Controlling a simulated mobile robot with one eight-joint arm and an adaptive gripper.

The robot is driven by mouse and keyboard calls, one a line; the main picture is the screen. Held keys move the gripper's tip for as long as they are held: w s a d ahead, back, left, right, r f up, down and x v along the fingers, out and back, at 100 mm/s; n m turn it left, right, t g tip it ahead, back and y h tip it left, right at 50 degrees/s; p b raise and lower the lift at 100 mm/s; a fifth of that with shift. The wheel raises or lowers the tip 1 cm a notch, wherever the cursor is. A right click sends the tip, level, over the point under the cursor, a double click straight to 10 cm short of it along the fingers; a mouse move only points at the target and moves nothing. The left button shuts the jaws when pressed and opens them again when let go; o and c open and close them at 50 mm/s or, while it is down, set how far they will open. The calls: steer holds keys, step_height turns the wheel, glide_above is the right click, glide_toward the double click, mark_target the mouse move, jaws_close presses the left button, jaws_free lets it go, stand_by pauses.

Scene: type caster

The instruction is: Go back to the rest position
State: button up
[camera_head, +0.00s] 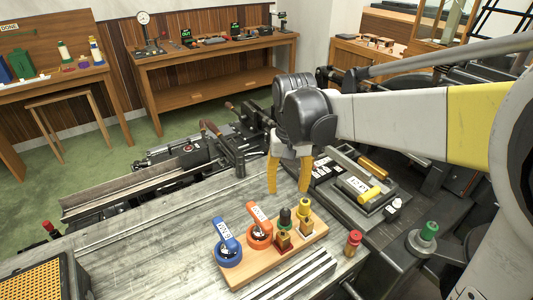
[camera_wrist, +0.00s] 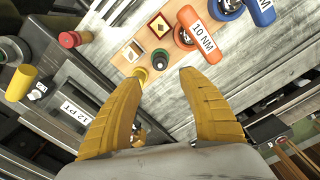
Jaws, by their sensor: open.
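My gripper (camera_head: 289,174) has two yellow fingers and hangs above the far edge of the metal worktop, behind the wooden tool board. In the wrist view my gripper (camera_wrist: 161,80) shows its fingers spread apart with nothing between them. The wooden board (camera_head: 258,271) carries a blue-handled tool (camera_head: 226,240), an orange-handled tool (camera_head: 259,225) and small yellow and dark-topped pieces. In the wrist view the orange handle (camera_wrist: 202,38) reads 10 NM. The fingertips appear above the board's edge and apart from the tools.
A type tray (camera_head: 362,190) labelled 12 PT lies right of my gripper. A red-capped piece (camera_head: 353,242) and a green-capped knob (camera_head: 429,231) stand at the right. A yellow-black mesh box (camera_head: 35,280) sits front left. The worktop (camera_head: 150,245) left of the board is clear.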

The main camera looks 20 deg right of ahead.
steer(key=s+r+n+t, duration=0.1)
steer(key=s+n+t, duration=0.1)
steer(key=s+t, duration=0.5)
steer(key=shift+s+r, duration=0.4)
steer(key=shift+s, duration=2.45)
